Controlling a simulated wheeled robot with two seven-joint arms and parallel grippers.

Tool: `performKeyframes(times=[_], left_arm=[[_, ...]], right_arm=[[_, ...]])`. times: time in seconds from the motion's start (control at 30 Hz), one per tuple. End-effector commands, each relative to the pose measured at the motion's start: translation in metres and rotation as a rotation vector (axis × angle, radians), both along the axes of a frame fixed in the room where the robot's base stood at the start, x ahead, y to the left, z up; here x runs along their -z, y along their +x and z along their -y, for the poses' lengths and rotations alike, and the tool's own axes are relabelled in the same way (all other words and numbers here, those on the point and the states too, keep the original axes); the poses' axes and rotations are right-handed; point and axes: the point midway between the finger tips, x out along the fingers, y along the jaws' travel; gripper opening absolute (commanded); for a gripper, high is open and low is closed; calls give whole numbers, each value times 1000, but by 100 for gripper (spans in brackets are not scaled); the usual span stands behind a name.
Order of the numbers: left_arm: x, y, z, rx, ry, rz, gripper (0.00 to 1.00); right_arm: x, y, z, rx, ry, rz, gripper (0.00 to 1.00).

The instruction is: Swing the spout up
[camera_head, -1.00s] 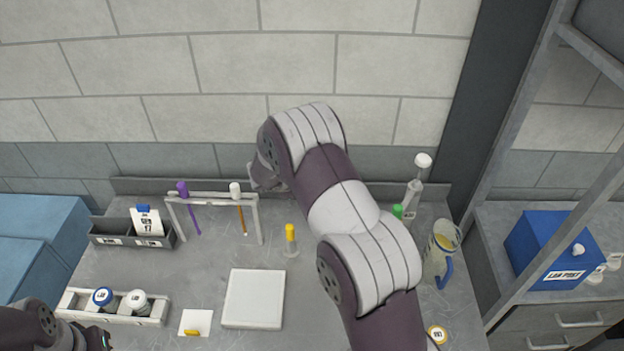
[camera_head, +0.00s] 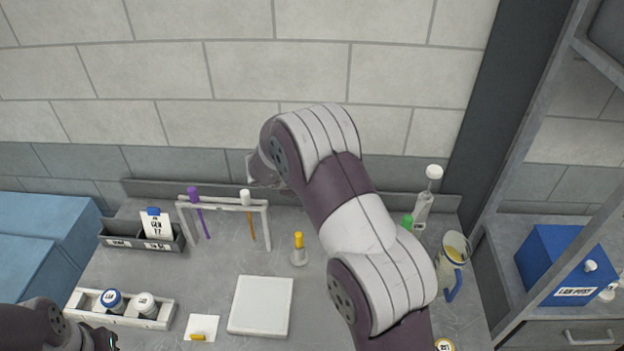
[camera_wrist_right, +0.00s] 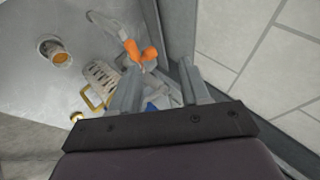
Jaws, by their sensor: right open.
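No part is plainly a spout; I cannot tell which piece it is. In the wrist view an orange two-lobed piece (camera_wrist_right: 140,52) shows just beyond my right gripper (camera_wrist_right: 172,82), whose two fingers are apart. The fingers look empty, and I cannot tell whether they touch it. In the head view my right arm hides that gripper. A white-topped dispenser bottle (camera_head: 424,205) stands upright at the right back. A clear jug (camera_head: 449,262) with a blue handle stands in front of it. My left gripper (camera_head: 103,340) is partly visible at bottom left, its fingers unclear.
A white rack (camera_head: 222,205) holds a purple and an orange stick. A yellow-topped vial (camera_head: 299,250), white pad (camera_head: 262,305), grey bin (camera_head: 140,236) and jar tray (camera_head: 122,312) occupy the bench. A blue box (camera_head: 555,262) sits right, beyond the shelf post. The back wall is close.

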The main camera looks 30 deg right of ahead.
Motion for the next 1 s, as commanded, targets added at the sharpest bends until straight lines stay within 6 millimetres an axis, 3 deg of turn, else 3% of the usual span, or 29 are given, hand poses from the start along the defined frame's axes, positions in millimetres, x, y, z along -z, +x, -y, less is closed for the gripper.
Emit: performKeyframes(times=[0.2,0.4,0.6,1.0], left_arm=[[26,0,0,0,0,-1,0],[38,0,0,0,0,0,0],[41,0,0,0,0,0,0],[40,0,0,0,0,0,0]], right_arm=[[-34,-17,-37,-4,0,6,46],[-66,-32,-66,-3,1,4,46],[-80,-38,-76,-1,0,-1,46],[-80,-38,-76,-1,1,1,46]])
